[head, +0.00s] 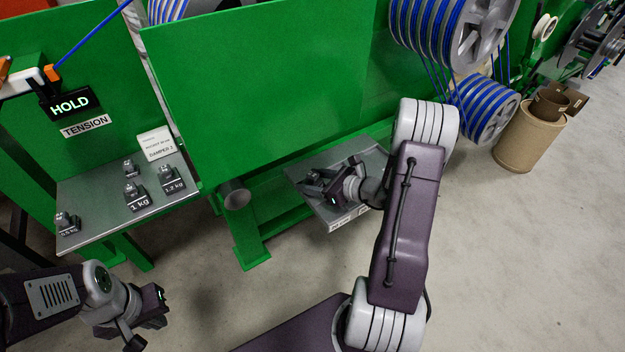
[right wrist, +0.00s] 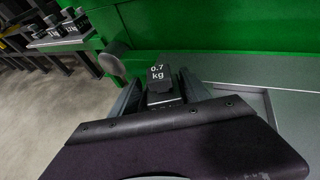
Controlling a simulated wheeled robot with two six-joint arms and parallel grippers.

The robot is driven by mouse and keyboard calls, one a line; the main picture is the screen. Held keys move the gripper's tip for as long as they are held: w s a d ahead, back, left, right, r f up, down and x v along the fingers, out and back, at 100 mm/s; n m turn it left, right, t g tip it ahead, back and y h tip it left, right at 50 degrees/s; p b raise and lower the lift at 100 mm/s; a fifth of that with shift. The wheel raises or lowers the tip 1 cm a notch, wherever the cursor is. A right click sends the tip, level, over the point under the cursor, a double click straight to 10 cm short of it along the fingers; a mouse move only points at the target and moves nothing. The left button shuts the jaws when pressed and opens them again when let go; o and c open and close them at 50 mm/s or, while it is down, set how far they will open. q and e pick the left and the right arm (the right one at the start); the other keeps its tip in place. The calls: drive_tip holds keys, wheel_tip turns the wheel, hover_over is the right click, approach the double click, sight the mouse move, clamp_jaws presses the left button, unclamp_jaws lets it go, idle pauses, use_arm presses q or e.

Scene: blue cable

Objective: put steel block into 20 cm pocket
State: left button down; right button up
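A dark steel block marked "0.7 kg" (right wrist: 159,73) stands between the two fingers of my right gripper (right wrist: 162,84) in the right wrist view. Whether the fingers press on it is unclear. In the head view my right gripper (head: 316,184) is low over a grey metal tray (head: 345,212) at the green machine's foot. The block is hard to make out there. Small labels on the tray's front edge are too small to read, so I cannot tell which pocket is the 20 cm one. My left gripper (head: 152,310) is at the lower left, away from the blocks; its fingers are unclear.
A steel shelf (head: 95,205) at the left holds several weights, including ones marked 1 kg (head: 136,197) and 1.2 kg (head: 171,180). A green panel (head: 270,80) rises behind the tray. A round grey knob (head: 235,194) juts out left of the tray.

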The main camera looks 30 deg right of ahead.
drive_tip(key=shift+w+d+r, duration=0.1)
idle(0.3)
drive_tip(key=shift+s+d+r+p, duration=0.15)
drive_tip(key=shift+s+r+p, duration=0.05)
drive_tip(key=shift+r+p, duration=0.65)
drive_tip(key=p+v, duration=0.3)
drive_tip(key=v, duration=0.8)
drive_tip(key=shift+s, duration=0.25)
drive_tip(key=s+a+n+g+h, duration=0.3)
drive_tip(key=a+n, duration=0.5)
drive_tip(key=n, duration=0.7)
drive_tip(key=s+a+f+n+g+h, duration=0.1)
drive_tip(key=s+a+n+g+h, duration=0.2)
drive_tip(key=n, duration=1.2)
drive_tip(key=s+a+g, duration=0.2)
drive_tip(key=a+g, duration=0.3)
drive_tip(key=shift+s, duration=0.2)
